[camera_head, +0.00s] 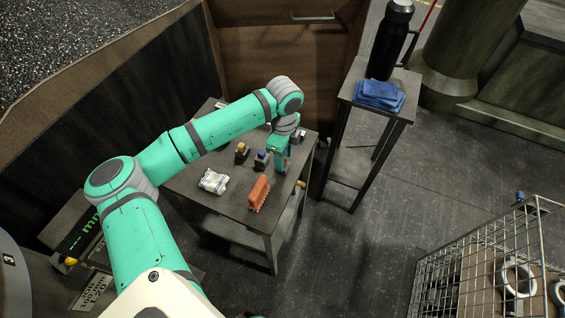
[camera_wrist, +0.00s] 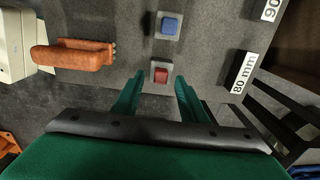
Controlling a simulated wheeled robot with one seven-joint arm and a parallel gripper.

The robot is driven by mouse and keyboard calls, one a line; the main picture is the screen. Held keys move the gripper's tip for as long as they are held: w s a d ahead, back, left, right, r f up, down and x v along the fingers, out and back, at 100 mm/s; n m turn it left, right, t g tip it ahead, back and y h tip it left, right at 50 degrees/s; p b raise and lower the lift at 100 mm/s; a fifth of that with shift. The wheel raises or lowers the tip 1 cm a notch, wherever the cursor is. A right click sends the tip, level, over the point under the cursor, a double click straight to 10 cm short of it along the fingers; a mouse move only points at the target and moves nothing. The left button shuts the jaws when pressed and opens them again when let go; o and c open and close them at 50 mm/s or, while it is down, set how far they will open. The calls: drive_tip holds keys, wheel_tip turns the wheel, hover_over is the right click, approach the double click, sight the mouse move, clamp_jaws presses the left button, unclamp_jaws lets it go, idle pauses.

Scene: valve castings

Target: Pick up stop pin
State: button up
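No piece is plainly marked as the stop pin, and I cannot tell which one it is. A red-topped piece on a small grey base (camera_wrist: 160,73) stands on the table between and just beyond my fingertips. My gripper (camera_wrist: 159,84) is open, one finger to each side of it, with nothing held. Whether the fingers touch it cannot be told. A blue-topped piece (camera_wrist: 169,25) stands farther up in the wrist view and also shows in the head view (camera_head: 261,157). A yellow-topped piece (camera_head: 242,150) stands left of it. My gripper (camera_head: 281,165) is low over the table's right side.
An orange toothed piece (camera_head: 259,194) and a white bundle (camera_head: 213,181) lie on the dark table (camera_head: 232,208). An "80 mm" label (camera_wrist: 243,73) is at the right. A side stand holds blue cloths (camera_head: 379,96) and a black bottle (camera_head: 391,42). A wire basket (camera_head: 470,268) stands lower right.

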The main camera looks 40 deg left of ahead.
drive_tip(key=shift+f, duration=0.3)
drive_tip(key=shift+c, duration=0.6)
clamp_jaws()
